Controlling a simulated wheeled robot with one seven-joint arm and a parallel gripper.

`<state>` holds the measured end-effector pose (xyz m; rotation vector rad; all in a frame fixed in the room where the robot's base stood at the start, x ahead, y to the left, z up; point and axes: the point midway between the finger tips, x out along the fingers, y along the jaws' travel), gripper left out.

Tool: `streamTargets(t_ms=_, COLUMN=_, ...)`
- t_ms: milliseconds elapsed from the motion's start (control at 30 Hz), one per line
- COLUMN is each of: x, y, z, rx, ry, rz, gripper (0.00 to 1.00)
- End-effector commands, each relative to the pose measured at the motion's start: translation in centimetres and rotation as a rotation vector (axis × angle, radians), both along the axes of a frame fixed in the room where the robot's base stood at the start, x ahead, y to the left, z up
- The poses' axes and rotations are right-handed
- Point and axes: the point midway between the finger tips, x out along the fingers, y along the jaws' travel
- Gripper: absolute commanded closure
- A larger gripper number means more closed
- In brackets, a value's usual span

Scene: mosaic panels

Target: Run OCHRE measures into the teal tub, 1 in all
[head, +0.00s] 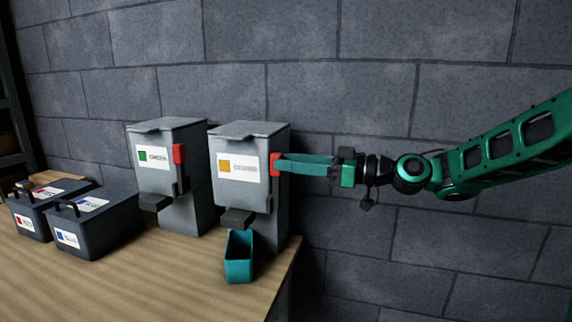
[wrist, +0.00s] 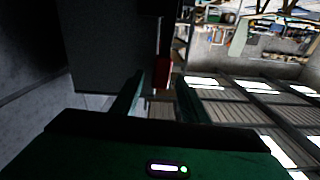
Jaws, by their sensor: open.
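The ochre dispenser (head: 250,190) is a grey box with an ochre-square label, at the table's right end. A red lever (head: 275,164) sits on its right side. The teal tub (head: 239,257) stands on the table under its dark spout (head: 236,218); its inside is mostly hidden. My gripper (head: 284,163) reaches in from the right with its fingertips at the red lever. In the wrist view my open gripper (wrist: 160,90) has the red lever (wrist: 162,72) showing between and just beyond its fingers. I cannot tell whether a finger touches it.
A second dispenser (head: 165,185) with a green label and red lever stands to the left. Two dark lidded bins (head: 95,225) with red and blue labels sit farther left. A block wall (head: 350,110) is behind. The table front is clear.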

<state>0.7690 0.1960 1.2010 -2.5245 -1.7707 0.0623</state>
Motion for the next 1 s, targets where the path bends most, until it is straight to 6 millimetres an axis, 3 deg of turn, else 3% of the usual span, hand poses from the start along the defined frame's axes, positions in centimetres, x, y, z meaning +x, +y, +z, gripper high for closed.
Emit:
streamTargets(t_ms=200, x=0.6, y=1.6, z=0.0, rx=0.000, ry=0.001, rz=0.000, gripper=0.59)
streamTargets(t_ms=500, x=0.6, y=1.8, z=0.0, rx=-0.001, ry=0.001, rz=0.000, gripper=0.59)
streamTargets(t_ms=700, x=0.6, y=1.8, z=0.0, rx=-0.001, ry=0.001, rz=-0.001, gripper=1.00)
streamTargets(t_ms=1000, x=0.3, y=2.5, z=0.0, rx=-0.006, ry=-0.015, rz=0.009, gripper=1.00)
